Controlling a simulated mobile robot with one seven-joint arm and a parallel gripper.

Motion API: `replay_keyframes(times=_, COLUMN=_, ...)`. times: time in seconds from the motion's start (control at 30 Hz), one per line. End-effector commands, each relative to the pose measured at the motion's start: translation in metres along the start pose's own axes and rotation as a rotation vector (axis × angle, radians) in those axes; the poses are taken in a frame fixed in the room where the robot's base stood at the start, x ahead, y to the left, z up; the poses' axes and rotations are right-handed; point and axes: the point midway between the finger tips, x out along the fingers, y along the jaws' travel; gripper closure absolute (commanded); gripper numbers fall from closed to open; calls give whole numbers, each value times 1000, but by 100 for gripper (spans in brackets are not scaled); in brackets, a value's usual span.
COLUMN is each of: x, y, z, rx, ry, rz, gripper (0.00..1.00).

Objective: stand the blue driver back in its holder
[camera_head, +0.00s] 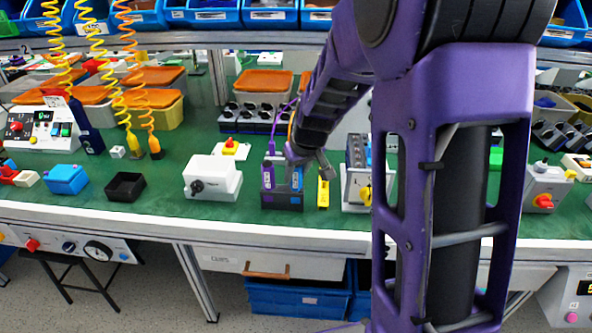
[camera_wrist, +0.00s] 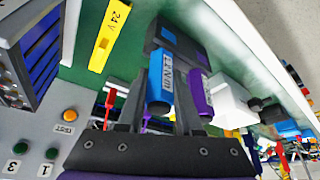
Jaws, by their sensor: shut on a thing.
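The dark holder (camera_head: 282,199) stands on the green bench top near its front edge, and it also shows in the wrist view (camera_wrist: 200,48). A purple driver (camera_head: 268,176) stands in its left side. The blue driver (camera_head: 297,178) is upright at the right side, with its blue labelled handle large in the wrist view (camera_wrist: 160,78). My gripper (camera_head: 298,160) is at the handle's top, its fingers shut on it in the wrist view (camera_wrist: 158,112). The driver's lower end is hidden, so I cannot tell how deep it sits in the holder.
A yellow 24V block (camera_head: 323,192) stands close right of the holder, also in the wrist view (camera_wrist: 110,38). A white switch box (camera_head: 212,178) is to the left. A grey box (camera_head: 355,186) is to the right, partly behind my arm.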

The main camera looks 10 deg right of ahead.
Motion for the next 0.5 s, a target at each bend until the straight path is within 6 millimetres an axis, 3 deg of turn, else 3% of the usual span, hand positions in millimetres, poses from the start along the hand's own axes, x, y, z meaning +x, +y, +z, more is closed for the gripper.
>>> replay_keyframes(times=0.13, x=4, y=0, z=2, rx=0, ry=0, rz=0, gripper=100)
replay_keyframes(times=0.17, x=4, y=0, z=2, rx=0, ry=1, rz=0, gripper=64)
replay_keyframes(times=0.33, x=4, y=0, z=2, rx=0, ry=1, rz=0, gripper=34)
replay_keyframes(times=0.5, x=4, y=0, z=2, rx=0, ry=1, rz=0, gripper=31)
